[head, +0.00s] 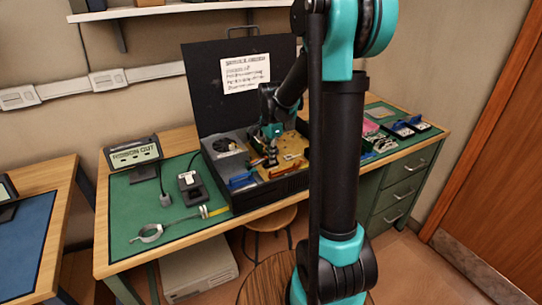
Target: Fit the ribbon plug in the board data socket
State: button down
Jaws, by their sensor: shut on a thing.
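An open dark case (285,188) stands on the green mat with its lid raised and a paper label on the lid. A yellow-tan circuit board (291,160) lies inside it. My gripper (270,158) reaches down into the case over the left part of the board. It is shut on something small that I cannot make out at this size. I cannot tell the ribbon plug or the data socket apart from the other small parts. My own arm hides the right end of the case.
Trays of parts (403,129) stand at the right.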

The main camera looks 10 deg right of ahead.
jog(key=shift+f, duration=0.5)
dwell(0.4)
jog(key=c, duration=1.6)
grip_release()
jog(key=o, duration=0.3)
jog(key=shift+o, duration=0.2)
jog(key=shift+r, duration=0.65)
jog(key=shift+r, duration=2.95)
jog(key=shift+c, duration=0.5)
